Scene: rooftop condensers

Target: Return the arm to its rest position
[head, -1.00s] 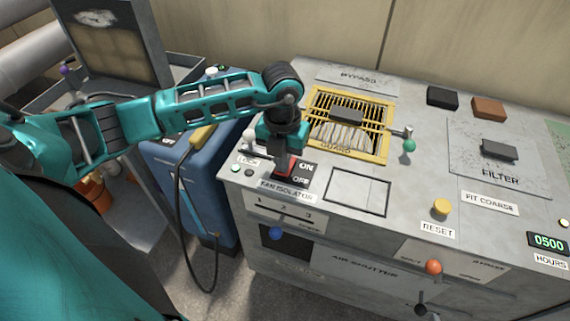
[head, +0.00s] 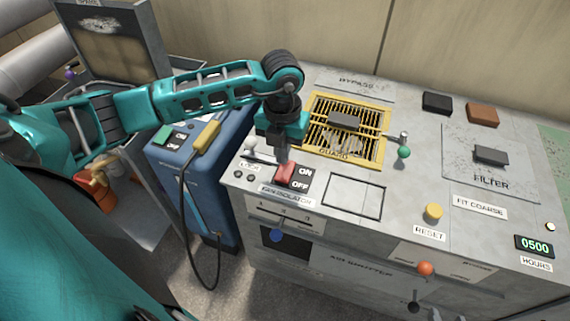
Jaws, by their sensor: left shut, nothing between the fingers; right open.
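My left gripper (head: 283,158) is shut and empty. It points down just above and behind the red fan isolator switch (head: 285,174), at the left of the grey cabinet top. I cannot tell whether the fingertips still touch the switch. The switch sits beside its ON and OFF labels, and the small lamps (head: 238,176) left of it look dark. My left arm reaches across from the left, over the blue unit. My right gripper is not in view.
The yellow guard grille (head: 345,150) with a grey handle lies behind and right of the gripper. A lever with a green knob (head: 403,153) stands beside it. The blue unit (head: 190,160) with a hanging cable is at left. Space above the cabinet looks free.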

